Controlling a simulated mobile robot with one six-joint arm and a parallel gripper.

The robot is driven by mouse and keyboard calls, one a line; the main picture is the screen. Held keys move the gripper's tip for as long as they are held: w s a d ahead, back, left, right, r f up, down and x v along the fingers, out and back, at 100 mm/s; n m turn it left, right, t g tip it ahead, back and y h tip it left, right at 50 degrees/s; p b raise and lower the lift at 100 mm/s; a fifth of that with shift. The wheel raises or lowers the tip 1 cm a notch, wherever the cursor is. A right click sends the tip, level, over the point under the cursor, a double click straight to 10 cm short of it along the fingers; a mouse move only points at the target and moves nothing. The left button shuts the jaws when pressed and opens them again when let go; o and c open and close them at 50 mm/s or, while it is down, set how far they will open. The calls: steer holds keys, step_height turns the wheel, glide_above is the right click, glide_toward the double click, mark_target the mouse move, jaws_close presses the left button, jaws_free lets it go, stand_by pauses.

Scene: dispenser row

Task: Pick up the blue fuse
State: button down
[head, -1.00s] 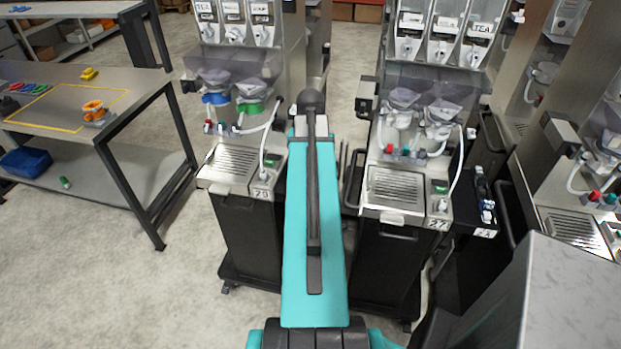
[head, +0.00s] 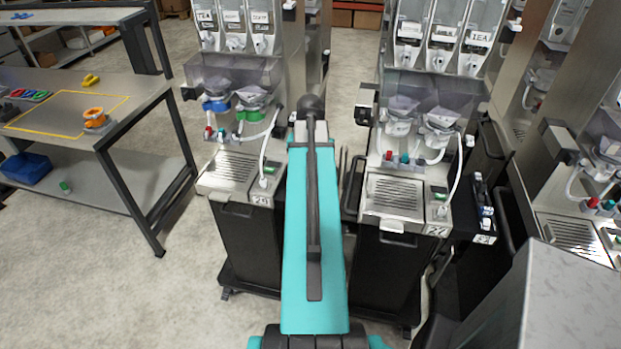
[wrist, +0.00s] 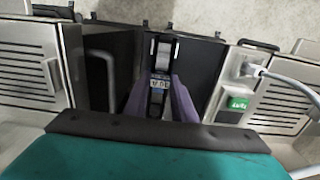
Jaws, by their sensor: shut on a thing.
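In the wrist view, my gripper (wrist: 158,98) has two purple fingers, shut on the blue fuse (wrist: 158,86), a small piece with a blue and white label. The fuse sits low between the fingers, and its lower end is partly hidden. It is in line with a dark narrow holder with grey-white blocks (wrist: 163,47). I cannot tell whether the fuse is clear of that holder. In the head view, my teal arm hides the gripper and the fuse.
Dispensers stand close on both sides: one on the left (head: 228,170) and one on the right (head: 395,195).

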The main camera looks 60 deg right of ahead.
step_height(320, 180, up, 9)
steer(key=p, duration=0.6)
steer(key=shift+r, duration=1.2)
stand_by(1.8)
steer(key=shift+r, duration=1.4)
